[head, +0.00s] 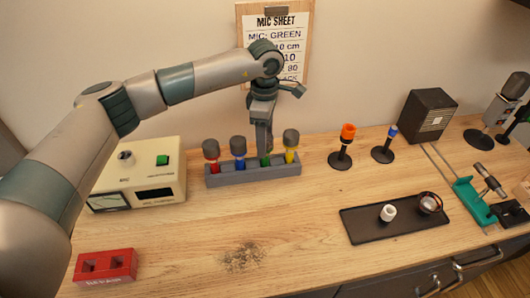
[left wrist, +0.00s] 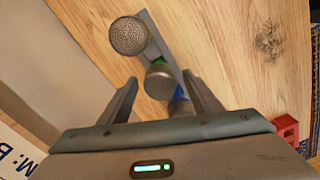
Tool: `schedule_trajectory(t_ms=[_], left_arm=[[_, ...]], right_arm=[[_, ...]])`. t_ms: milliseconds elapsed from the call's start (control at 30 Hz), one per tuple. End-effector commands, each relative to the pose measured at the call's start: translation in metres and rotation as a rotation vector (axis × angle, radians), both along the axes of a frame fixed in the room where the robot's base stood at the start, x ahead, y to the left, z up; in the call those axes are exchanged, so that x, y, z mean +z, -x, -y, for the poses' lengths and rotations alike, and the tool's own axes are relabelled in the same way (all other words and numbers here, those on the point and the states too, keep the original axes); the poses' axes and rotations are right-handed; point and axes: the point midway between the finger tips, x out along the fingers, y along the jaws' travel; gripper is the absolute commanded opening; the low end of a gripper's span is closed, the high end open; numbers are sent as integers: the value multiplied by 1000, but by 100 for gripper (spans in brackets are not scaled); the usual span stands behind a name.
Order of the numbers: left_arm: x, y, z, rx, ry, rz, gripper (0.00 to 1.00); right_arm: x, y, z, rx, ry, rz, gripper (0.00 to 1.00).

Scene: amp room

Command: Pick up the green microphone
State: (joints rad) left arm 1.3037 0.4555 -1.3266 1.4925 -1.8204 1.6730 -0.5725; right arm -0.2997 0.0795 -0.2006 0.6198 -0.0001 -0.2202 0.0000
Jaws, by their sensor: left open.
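A grey rack (head: 253,178) holds microphones with red (head: 212,157), blue (head: 238,153), green and yellow (head: 291,147) bodies, standing upright with dark heads. The green microphone (head: 265,160) is mostly hidden behind my left gripper (head: 264,142), which points down at it from above. In the left wrist view, the green microphone (left wrist: 158,78) shows its grey head and a green band between the two fingers of my open left gripper (left wrist: 165,86). I cannot tell whether the fingers touch it. A blue one (left wrist: 180,101) is close by. My right gripper is not in view.
A cream meter box (head: 140,175) and a red block (head: 106,265) are at the left. Orange (head: 347,133) and blue (head: 391,133) items on stands, a black speaker (head: 428,115) and a black tray (head: 365,225) are at the right.

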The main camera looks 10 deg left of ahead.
Motion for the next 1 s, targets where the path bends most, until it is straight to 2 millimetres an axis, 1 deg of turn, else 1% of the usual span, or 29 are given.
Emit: schedule_trajectory(t_ms=[467, 500, 567, 600, 667, 700, 1000], left_arm=[[-1, 0, 0, 0, 0, 0, 58], [-1, 0, 0, 0, 0, 0, 48], [-1, 0, 0, 0, 0, 0, 34], [-1, 0, 0, 0, 0, 0, 24], [-1, 0, 0, 0, 0, 0, 10], [-1, 0, 0, 0, 0, 0, 1], [0, 0, 0, 0, 1, 1, 0]], right_arm=[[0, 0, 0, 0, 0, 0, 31], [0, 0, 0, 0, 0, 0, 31], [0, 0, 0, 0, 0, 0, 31], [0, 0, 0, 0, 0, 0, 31], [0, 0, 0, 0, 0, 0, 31], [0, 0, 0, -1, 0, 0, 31], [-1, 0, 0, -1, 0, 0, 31]])
